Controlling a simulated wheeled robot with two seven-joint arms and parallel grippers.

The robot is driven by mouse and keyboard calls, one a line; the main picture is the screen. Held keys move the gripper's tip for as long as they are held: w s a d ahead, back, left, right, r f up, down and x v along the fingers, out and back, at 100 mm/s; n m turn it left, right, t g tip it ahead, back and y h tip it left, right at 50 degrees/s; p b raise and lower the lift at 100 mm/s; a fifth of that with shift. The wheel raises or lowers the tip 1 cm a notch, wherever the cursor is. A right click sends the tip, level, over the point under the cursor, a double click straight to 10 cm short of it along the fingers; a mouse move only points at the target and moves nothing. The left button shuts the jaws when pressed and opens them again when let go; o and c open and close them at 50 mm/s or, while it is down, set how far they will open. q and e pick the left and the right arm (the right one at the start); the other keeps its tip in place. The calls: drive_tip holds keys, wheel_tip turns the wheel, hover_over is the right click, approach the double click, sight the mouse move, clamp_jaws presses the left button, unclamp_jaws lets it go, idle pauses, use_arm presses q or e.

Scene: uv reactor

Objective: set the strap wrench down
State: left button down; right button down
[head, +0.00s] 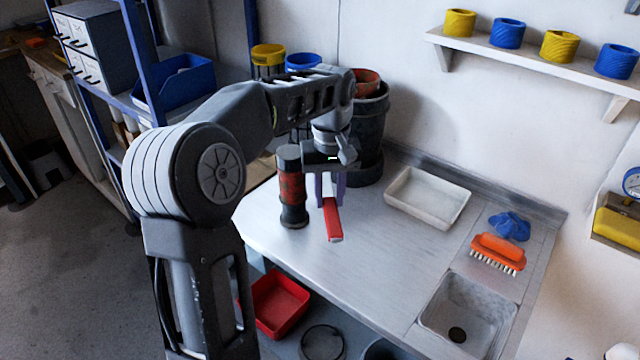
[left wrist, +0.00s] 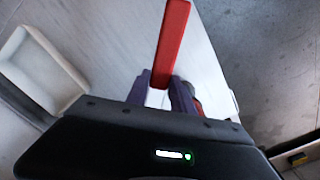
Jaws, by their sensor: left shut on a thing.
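The strap wrench (head: 333,222) shows as a red handle below my left gripper (head: 331,194) in the head view. My left gripper is shut on it, with purple fingers on both sides. In the left wrist view the red handle (left wrist: 172,40) sticks out beyond the fingers (left wrist: 160,90). The handle is over the steel worktop (head: 375,245); I cannot tell whether it touches the top. Any strap is hidden by the gripper. My right gripper is not in view.
A black and red cylinder (head: 292,190) stands upright just left of the gripper. A large dark canister (head: 368,135) stands behind. A white tray (head: 428,198), an orange brush (head: 497,252), a blue cloth (head: 510,226) and a sink (head: 468,312) lie to the right. The worktop's middle is clear.

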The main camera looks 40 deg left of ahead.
use_arm(q)
drive_tip(key=shift+s+r, duration=0.15)
drive_tip(key=shift+f, duration=2.55)
drive_tip(key=shift+f+b, duration=0.3)
drive_tip(key=shift+f, duration=2.2)
drive_tip(key=shift+f, duration=0.15)
drive_tip(key=c, duration=1.1)
unclamp_jaws()
